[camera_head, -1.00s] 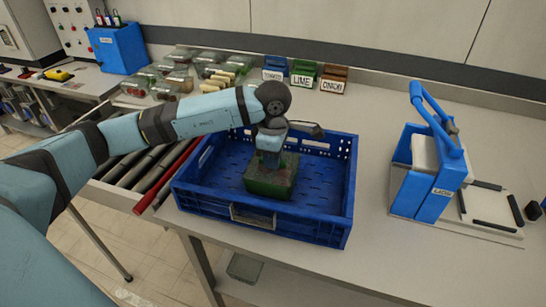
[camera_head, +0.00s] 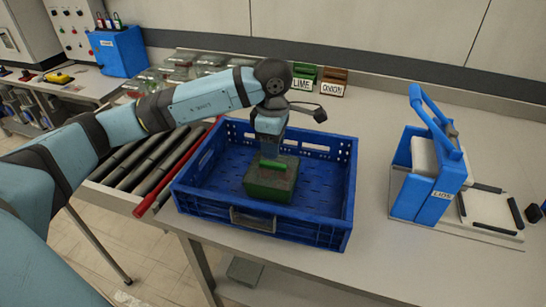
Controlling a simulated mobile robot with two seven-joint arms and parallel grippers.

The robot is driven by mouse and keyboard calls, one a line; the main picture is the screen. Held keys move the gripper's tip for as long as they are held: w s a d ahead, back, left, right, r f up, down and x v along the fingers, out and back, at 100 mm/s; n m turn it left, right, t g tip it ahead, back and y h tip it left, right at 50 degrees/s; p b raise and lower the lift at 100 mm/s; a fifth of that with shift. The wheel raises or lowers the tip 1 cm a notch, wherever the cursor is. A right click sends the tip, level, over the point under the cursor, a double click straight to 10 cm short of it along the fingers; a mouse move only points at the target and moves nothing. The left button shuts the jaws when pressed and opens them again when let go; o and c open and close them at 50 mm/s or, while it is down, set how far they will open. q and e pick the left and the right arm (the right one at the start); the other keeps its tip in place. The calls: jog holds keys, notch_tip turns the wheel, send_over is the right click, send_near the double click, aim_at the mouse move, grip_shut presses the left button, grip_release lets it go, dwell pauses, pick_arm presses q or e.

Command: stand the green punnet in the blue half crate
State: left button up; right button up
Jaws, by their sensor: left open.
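The blue half crate (camera_head: 305,229) stands on the worktop beside the end of the roller conveyor. My right gripper is not in view.
A blue-and-white device (camera_head: 425,185) stands on the worktop to the right. Lime and onion boxes (camera_head: 331,81) stand at the back, with several more punnets (camera_head: 180,68) behind my arm. The roller conveyor (camera_head: 150,168) lies left of the crate. The worktop between crate and device is clear.

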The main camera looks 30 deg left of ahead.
pick_arm(q)
notch_tip(320, 180, up, 7)
jog(key=shift+f, duration=0.15)
dwell(0.4)
